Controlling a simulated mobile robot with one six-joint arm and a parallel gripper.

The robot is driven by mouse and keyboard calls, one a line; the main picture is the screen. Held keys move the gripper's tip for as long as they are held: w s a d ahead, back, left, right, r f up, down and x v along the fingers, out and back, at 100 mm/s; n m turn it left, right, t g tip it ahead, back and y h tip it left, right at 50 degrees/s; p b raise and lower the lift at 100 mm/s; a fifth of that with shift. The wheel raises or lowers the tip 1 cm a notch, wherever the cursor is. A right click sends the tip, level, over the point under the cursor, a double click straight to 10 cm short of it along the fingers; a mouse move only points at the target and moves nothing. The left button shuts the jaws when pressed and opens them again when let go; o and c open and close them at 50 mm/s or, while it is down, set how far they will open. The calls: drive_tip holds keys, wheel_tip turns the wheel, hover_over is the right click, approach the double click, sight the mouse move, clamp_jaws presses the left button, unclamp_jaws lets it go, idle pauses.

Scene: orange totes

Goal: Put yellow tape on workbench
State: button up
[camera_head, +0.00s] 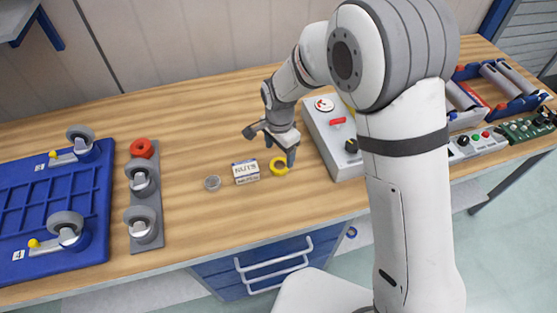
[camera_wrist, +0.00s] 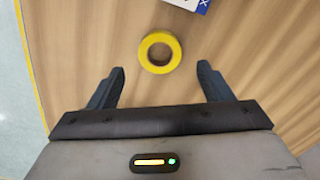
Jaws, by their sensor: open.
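A roll of yellow tape (camera_head: 279,165) lies flat on the wooden workbench (camera_head: 220,110), just right of a small box. In the wrist view the yellow tape (camera_wrist: 153,53) is a yellow ring with wood showing through its hole. My gripper (camera_head: 270,146) is above the bench beside the tape. Its two fingers are spread apart and empty. In the wrist view my gripper (camera_wrist: 160,80) has the tape ahead of its fingertips, roughly centred between them and not held.
A grey control box (camera_head: 333,140) stands close on the right. A blue caster tray (camera_head: 50,205) and a grey caster plate (camera_head: 146,215) are at left. Bare bench lies behind.

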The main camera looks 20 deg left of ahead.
wheel_tip(320, 180, up, 7)
drive_tip(key=shift+f+b, duration=0.15)
drive_tip(key=shift+b, duration=0.2)
drive_tip(key=d+r+n+t, duration=0.1)
drive_tip(key=d+r, duration=0.4)
drive_tip(key=d, duration=0.5)
drive_tip(key=d+r+n, duration=0.1)
drive_tip(key=d+r, duration=0.4)
drive_tip(key=d, duration=0.4)
drive_tip(key=s+d+r+n+t, duration=0.1)
drive_tip(key=s+d, duration=0.5)
drive_tip(key=d, duration=0.2)
drive_tip(key=s+d+r+n+t, duration=0.1)
drive_tip(key=s+d+r+n, duration=0.1)
drive_tip(key=s+d, duration=0.5)
drive_tip(key=shift+d+r+n, duration=0.25)
drive_tip(key=shift+d+n, duration=0.05)
drive_tip(key=shift+d, duration=0.85)
